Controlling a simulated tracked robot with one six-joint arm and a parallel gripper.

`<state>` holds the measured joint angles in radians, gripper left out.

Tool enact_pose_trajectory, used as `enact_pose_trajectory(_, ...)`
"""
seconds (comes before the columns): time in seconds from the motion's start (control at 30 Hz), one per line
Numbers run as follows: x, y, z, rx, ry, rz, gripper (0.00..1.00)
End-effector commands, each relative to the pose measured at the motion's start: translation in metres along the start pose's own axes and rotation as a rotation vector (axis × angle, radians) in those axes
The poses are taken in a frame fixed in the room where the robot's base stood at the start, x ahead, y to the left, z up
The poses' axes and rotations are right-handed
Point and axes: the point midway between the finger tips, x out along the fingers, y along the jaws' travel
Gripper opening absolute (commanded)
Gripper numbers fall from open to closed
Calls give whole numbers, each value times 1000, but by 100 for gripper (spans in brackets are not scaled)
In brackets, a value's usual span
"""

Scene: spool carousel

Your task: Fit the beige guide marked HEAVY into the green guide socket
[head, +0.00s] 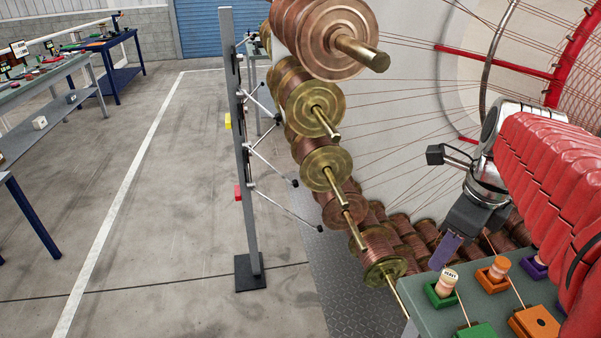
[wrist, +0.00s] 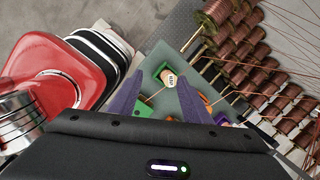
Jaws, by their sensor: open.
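The beige guide marked HEAVY (head: 447,279) stands in or on the green guide socket (head: 438,296) at the front left of the grey-green board. I cannot tell how deep it sits or whether it is fully upright. In the wrist view the guide (wrist: 168,79) shows beyond and between my fingertips, with part of the green socket (wrist: 158,71) beside it. My gripper (head: 442,262) has purple fingers and is open, close above and behind the guide in the head view. I see no clear contact between fingers and guide.
An orange socket (head: 490,281) with a beige and orange guide (head: 499,267) stands close to the right. A purple socket (head: 535,267), a green block (head: 475,331) and an orange block (head: 533,322) share the board.

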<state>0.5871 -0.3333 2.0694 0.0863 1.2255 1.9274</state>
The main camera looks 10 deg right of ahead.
Motion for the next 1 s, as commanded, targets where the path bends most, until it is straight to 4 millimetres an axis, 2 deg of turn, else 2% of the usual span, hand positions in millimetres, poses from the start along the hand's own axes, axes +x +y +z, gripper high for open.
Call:
enact_pose_trajectory(0.4, 10, 56, 37, -820, -23, -91, 44)
enact_pose_trajectory(1.0, 29, 137, 66, -1981, 13, -272, 44)
